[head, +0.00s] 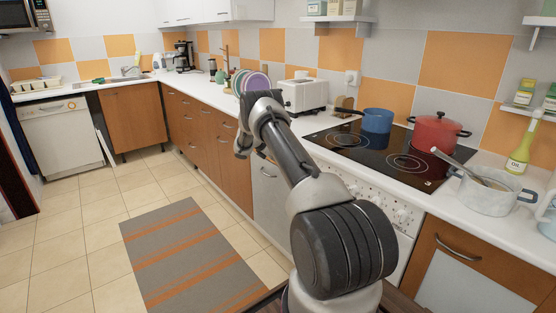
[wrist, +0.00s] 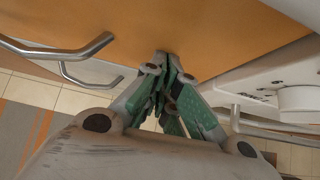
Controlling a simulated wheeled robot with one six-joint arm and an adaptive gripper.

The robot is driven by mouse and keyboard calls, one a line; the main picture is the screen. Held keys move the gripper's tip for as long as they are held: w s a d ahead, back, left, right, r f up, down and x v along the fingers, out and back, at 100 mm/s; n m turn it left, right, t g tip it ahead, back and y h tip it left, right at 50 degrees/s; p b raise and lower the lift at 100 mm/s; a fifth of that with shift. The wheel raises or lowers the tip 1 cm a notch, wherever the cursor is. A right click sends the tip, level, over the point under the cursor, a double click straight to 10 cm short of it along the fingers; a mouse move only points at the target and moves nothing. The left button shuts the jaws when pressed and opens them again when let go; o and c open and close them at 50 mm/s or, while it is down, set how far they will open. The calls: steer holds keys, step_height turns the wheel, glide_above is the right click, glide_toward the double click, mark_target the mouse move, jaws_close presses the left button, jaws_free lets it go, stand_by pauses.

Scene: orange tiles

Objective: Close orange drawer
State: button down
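The orange drawer front (wrist: 215,30) fills the top of the wrist view, with a metal bar handle (wrist: 60,52) at its left. How far the drawer stands out is hard to tell. My gripper (wrist: 168,65) has green-padded fingers drawn together, with nothing seen between them. Its tips are at or very near the orange front, right of the handle; contact cannot be told. In the head view my arm hides the gripper and most of the drawer, left of the stove.
A second handle (wrist: 95,78) and a white front lie beyond the drawer. The white oven (wrist: 285,98) is close on the right. In the head view, the stove (head: 375,155) carries a blue pot (head: 377,121) and a red pot (head: 436,133). A striped rug (head: 185,255) lies on open floor.

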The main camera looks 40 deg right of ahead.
steer(key=a+f+v, duration=0.2)
steer(key=v, duration=1.1)
steer(key=s+a+f+m+g+y, duration=0.1)
steer(key=s+a+m+g, duration=0.1)
steer(key=s+m, duration=0.3)
steer(key=s+a+f+m+g+y, duration=0.1)
steer(key=s+a+f+m+y, duration=0.15)
steer(key=s, duration=0.45)
steer(key=s+a+r+m+t+y, duration=0.1)
steer(key=s+a+r+m+t, duration=0.1)
steer(key=s+a+r, duration=0.4)
steer(key=s+a+r+m+t+y, duration=0.2)
steer(key=s+a+r+m, duration=0.3)
steer(key=s+r, duration=0.9)
steer(key=s+a+r+m+t+y, duration=0.2)
steer(key=s+a+r, duration=0.6)
steer(key=s, duration=1.2)
steer(key=shift+r+m+t, duration=0.4)
steer(key=shift+r+m, duration=0.55)
steer(key=shift+r, duration=0.1)
